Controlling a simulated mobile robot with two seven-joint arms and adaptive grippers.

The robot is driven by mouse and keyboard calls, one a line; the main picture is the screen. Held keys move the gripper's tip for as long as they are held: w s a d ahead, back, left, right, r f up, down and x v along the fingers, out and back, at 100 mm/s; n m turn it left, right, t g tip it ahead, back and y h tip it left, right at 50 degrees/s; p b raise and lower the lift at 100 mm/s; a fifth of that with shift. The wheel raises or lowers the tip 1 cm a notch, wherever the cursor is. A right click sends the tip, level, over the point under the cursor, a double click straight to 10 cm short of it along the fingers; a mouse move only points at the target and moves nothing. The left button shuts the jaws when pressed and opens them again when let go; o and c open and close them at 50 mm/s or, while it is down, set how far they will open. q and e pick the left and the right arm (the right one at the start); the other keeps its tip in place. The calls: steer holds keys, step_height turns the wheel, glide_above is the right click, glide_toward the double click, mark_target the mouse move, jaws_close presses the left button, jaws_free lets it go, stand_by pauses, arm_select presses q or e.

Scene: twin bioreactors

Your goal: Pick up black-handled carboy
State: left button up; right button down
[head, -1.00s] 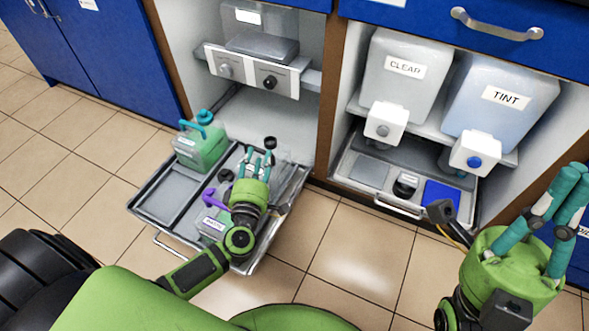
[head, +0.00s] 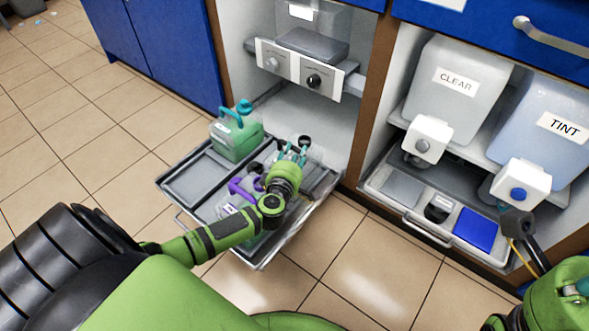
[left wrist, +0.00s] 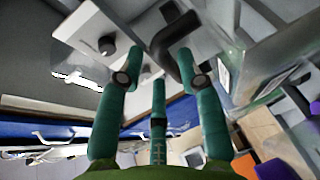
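The black-handled carboy is clear; in the left wrist view its black handle (left wrist: 186,48) arches near my fingertips, with see-through body wall to the right. In the head view my left gripper (head: 291,153) largely hides it at the right part of the pull-out tray (head: 185,187). In the left wrist view my left gripper (left wrist: 130,55) has its teal fingers spread, with the handle near the right finger; I cannot tell whether they touch. My right gripper (head: 580,290) is cut off at the right edge, its fingers mostly out of frame.
A green carboy with a teal handle (head: 236,138) stands at the tray's back left. A purple-handled carboy (head: 238,187) stands just left of my left gripper. Cabinet walls and a control box (head: 296,67) rise behind. CLEAR (head: 450,85) and TINT (head: 555,130) tanks stand right.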

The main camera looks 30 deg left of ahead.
arm_select(q)
steer(key=shift+b+x, duration=0.45)
steer(key=shift+x, duration=1)
jaws_close()
steer(key=shift+r, duration=0.1)
